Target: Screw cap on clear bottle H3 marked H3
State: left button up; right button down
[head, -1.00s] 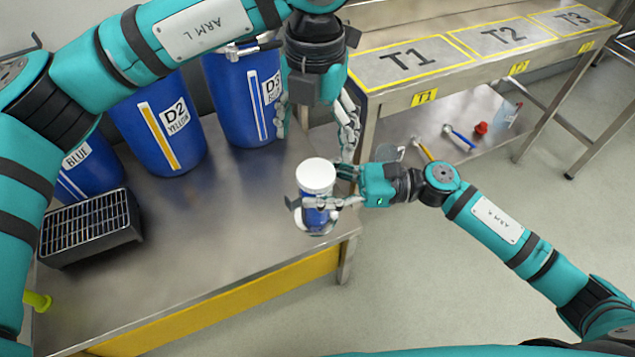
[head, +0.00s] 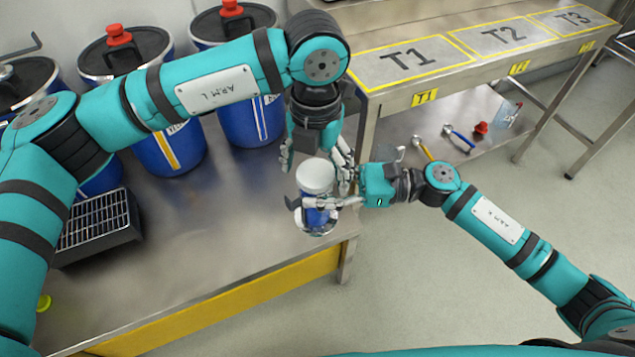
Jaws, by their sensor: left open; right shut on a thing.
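A clear bottle (head: 316,222) with blue showing inside or on it stands upright at the right corner of the steel table; whether it touches the table is unclear. A white cap (head: 316,177) sits on its top; its thread is hidden. No H3 mark is readable. My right gripper (head: 312,204) is shut around the bottle's body from the right, below the cap. My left gripper (head: 316,162) is open and points down from above, its fingers on either side of the cap and a little behind it; contact is unclear.
Blue drums (head: 170,150) with red caps line the table's back. A black grated box (head: 100,222) stands at left. The table (head: 215,240) is clear in the middle. A bench (head: 410,65) marked T1, T2, T3 stands behind right, with tools on its lower shelf.

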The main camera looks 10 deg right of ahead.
pick_arm(q)
jog(key=c, duration=1.2)
jog(key=m, duration=0.3)
jog(key=shift+c, duration=0.2)
jog(key=o, duration=1.3)
jog(key=shift+c, duration=0.2)
jog(key=shift+r, duration=0.1)
jog(key=shift+r, duration=2.2)
